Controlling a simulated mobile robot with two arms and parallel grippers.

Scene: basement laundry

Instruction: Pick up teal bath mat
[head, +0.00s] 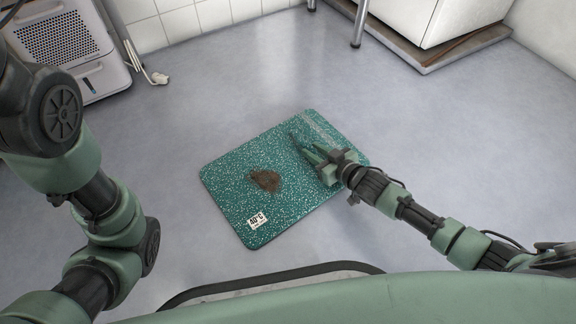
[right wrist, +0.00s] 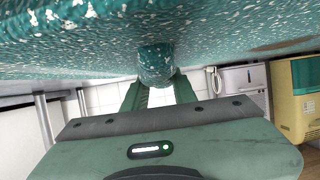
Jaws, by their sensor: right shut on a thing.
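The teal bath mat (head: 240,215) has white speckles, a brown stain (head: 265,181) and a white "40°C" label (head: 257,220). It looks flat and spread out in the head view; I cannot tell whether it touches the floor. My right gripper (head: 311,153) is over the mat's right part, near the pale striped band. In the right wrist view, my right gripper (right wrist: 158,88) is shut on a bunched fold of the mat (right wrist: 155,62). My left arm shows at the left of the head view, but its gripper is out of view.
A white dehumidifier-like appliance (head: 70,45) with a cord and plug (head: 158,77) stands at the upper left. A white cabinet (head: 430,18) on a low base is at the upper right. Grey floor (head: 215,90) around the mat is clear.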

